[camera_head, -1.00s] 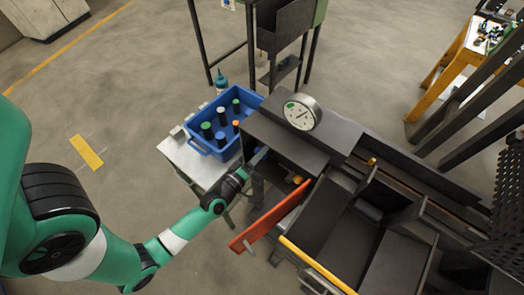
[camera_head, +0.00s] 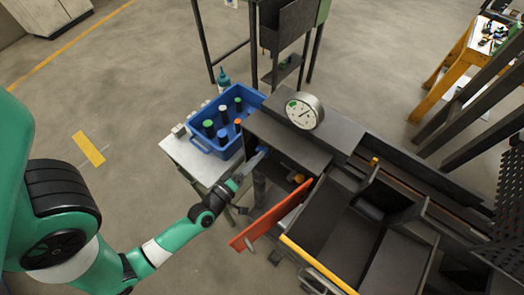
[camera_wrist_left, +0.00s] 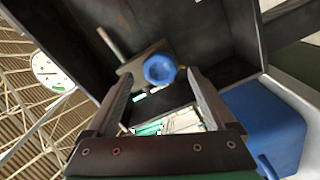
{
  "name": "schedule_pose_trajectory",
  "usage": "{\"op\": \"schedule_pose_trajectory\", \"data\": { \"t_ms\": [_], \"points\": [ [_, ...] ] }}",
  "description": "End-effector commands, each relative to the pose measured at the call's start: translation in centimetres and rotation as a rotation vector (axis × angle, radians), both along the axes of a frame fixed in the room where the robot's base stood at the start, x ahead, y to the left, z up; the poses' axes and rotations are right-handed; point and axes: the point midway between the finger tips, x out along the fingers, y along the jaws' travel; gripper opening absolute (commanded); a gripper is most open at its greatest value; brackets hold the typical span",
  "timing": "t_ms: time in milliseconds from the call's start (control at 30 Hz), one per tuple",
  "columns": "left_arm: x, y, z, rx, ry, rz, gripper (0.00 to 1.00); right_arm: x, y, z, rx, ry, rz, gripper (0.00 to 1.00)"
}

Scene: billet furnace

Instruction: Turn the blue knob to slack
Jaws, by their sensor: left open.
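The blue knob (camera_wrist_left: 160,69) shows in the left wrist view, round and mounted on a grey block inside a dark recess of the machine. My left gripper (camera_wrist_left: 162,84) is open, with one finger on each side of the view and the knob beyond the fingertips, between their lines. I cannot tell the exact gap between fingertips and knob. In the head view my left gripper (camera_head: 260,160) reaches to the left side of the dark machine (camera_head: 300,142), and a small blue patch shows at its tip. The knob's setting is not readable. My right gripper is not in view.
A round dial gauge (camera_head: 305,111) stands on top of the machine. A blue crate (camera_head: 200,143) with several capped cylinders sits on a pale table (camera_head: 188,158) beside the arm. A red-orange panel (camera_head: 268,218) sticks out in front of the machine. Open floor lies to the left.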

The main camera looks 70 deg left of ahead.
Motion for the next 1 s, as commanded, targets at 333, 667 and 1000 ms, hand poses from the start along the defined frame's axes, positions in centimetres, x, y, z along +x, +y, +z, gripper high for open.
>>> {"op": "schedule_pose_trajectory", "data": {
  "t_ms": [333,667,1000],
  "points": [
    [-5.3,-3.3,0.1,-0.001,0.000,-0.002,0.89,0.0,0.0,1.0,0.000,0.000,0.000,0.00],
    [-5.6,-3.3,0.0,0.000,0.000,0.001,0.89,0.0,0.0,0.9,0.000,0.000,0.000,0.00],
    [-5.6,-3.3,0.5,0.000,0.000,0.001,0.89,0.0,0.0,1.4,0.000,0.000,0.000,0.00]
  ]
}}
